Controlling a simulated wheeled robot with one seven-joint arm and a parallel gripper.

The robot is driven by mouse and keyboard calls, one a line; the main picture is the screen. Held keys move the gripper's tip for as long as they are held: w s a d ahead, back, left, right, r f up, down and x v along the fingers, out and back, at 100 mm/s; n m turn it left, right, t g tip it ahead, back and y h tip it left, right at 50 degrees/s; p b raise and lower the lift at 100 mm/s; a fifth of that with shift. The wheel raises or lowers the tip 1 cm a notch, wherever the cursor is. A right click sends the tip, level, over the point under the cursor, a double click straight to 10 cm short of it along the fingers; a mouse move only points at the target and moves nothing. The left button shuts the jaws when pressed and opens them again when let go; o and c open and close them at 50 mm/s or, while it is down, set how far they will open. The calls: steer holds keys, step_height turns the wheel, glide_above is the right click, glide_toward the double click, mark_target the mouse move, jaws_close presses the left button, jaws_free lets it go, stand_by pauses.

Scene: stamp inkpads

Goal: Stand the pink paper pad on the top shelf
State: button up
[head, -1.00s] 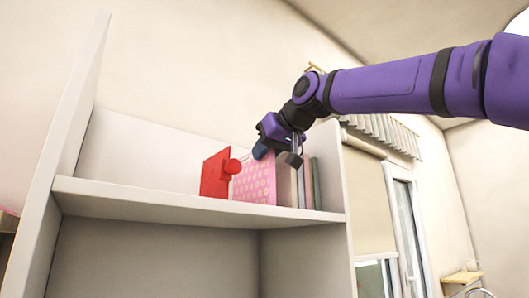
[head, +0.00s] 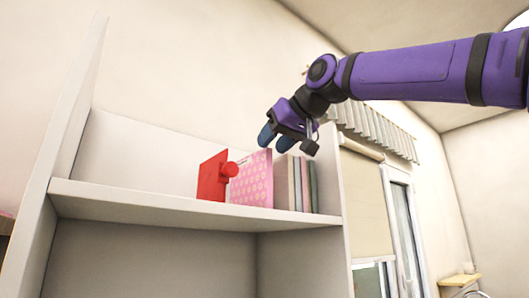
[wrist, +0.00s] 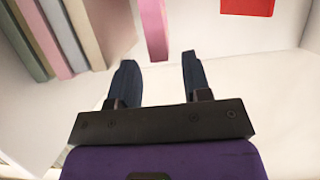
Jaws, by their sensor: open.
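The pink paper pad (head: 252,183), with a pale dotted pattern, stands upright on the top shelf (head: 150,204), between a red bookend-like piece and a row of books. My gripper (head: 272,140) is open and empty, above the pad and apart from it. In the wrist view the pad (wrist: 154,28) shows edge-on just beyond the open fingers of my gripper (wrist: 158,62).
A red piece with a round knob (head: 212,177) stands to the pad's left; it also shows in the wrist view (wrist: 248,5). Several upright books (head: 300,183) stand to its right, by the shelf's right side wall (head: 331,180). The shelf's left part is bare.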

steer(key=v, duration=0.7)
steer(key=s+d+f+m+g+h, duration=0.1)
steer(key=s+d+f+h, duration=0.1)
steer(key=d+f, duration=0.6)
steer(key=s+d+f+m+g+h, duration=0.15)
steer(key=d+f, duration=0.25)
steer(key=f, duration=0.8)
steer(key=s+d+f+m+g+h, duration=0.1)
steer(key=s+f, duration=0.3)
steer(key=f, duration=0.5)
steer(key=s+d+f+m+g+h, duration=0.1)
steer(key=s+d+f, duration=0.3)
steer(key=f, duration=0.6)
steer(key=s+d+f+m+g+h, duration=0.1)
steer(key=s+d+f+m+h, duration=0.1)
steer(key=s+f, duration=0.4)
step_height(320, 180, down, 4)
steer(key=shift+d+f, duration=0.1)
steer(key=shift+d, duration=0.45)
